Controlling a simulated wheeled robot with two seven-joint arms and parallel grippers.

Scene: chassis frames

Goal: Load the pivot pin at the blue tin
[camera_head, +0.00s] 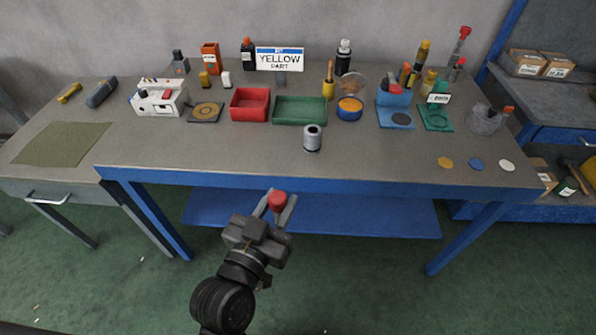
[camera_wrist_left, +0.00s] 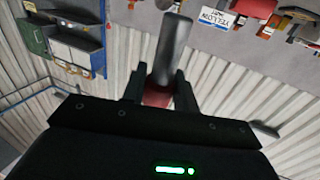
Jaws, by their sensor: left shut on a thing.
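My left gripper (camera_head: 278,203) is in front of the workbench's front edge, shut on a pin with a red end. In the head view only the pin's red part (camera_head: 276,199) shows clearly between the fingers. In the left wrist view the pin's grey shaft (camera_wrist_left: 174,45) sticks out beyond the fingertips (camera_wrist_left: 160,90), with the red part (camera_wrist_left: 156,97) between the fingers. The round blue tin (camera_head: 349,113) stands on the bench, right of the green tray, with an orange inside. My right gripper is not in view.
A grey cylinder (camera_head: 312,138) stands near the bench's front middle. A red tray (camera_head: 250,105) and a green tray (camera_head: 300,111) lie behind it. A blue holder (camera_head: 393,98) with tools is right of the tin. Coloured discs (camera_head: 476,164) lie front right.

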